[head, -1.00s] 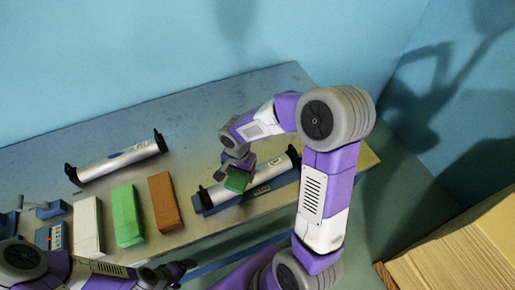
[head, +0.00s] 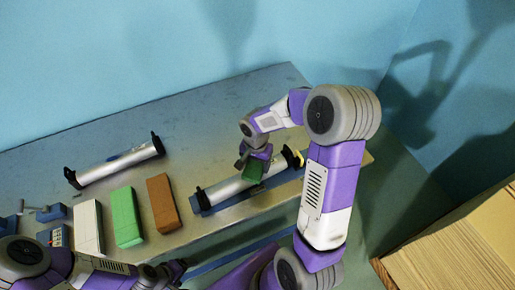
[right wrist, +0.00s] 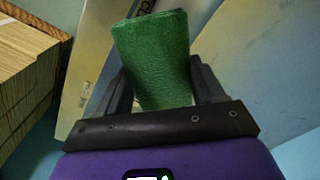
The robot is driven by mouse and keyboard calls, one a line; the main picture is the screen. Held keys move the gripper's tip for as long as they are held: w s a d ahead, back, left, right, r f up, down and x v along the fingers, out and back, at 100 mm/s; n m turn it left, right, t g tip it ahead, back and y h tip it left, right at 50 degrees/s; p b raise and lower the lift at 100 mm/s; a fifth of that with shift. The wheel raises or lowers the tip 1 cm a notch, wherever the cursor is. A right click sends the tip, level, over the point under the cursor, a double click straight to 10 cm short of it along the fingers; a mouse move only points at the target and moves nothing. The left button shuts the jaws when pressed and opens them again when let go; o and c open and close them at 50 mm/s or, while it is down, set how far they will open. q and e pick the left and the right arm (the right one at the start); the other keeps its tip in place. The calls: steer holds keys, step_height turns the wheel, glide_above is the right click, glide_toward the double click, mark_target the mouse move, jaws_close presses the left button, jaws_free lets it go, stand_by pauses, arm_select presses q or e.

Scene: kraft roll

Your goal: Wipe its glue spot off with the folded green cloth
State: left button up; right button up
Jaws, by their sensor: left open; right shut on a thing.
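The folded green cloth (head: 252,172) is held in my right gripper (head: 254,158), over the middle of the near silver roller (head: 226,191). It looks to be on or just above the roller; I cannot tell if it touches. In the right wrist view the cloth (right wrist: 155,62) fills the space between the fingers and hides much of what lies beyond. The roller lies between two black end brackets. I cannot make out a glue spot. My left gripper (head: 176,272) is open and empty near the table's front edge.
A second silver roller (head: 120,163) lies at the back left. White (head: 88,228), green (head: 126,217) and brown (head: 163,203) blocks stand left of the near roller. Stacked cardboard (head: 450,255) is at the lower right.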

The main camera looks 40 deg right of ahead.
step_height(320, 180, up, 2)
steer(key=shift+w+r, duration=0.1)
steer(key=shift+r, duration=0.15)
steer(key=shift+a+r+p, duration=0.1)
steer(key=shift+r+p, duration=2.1)
steer(key=shift+r, duration=0.55)
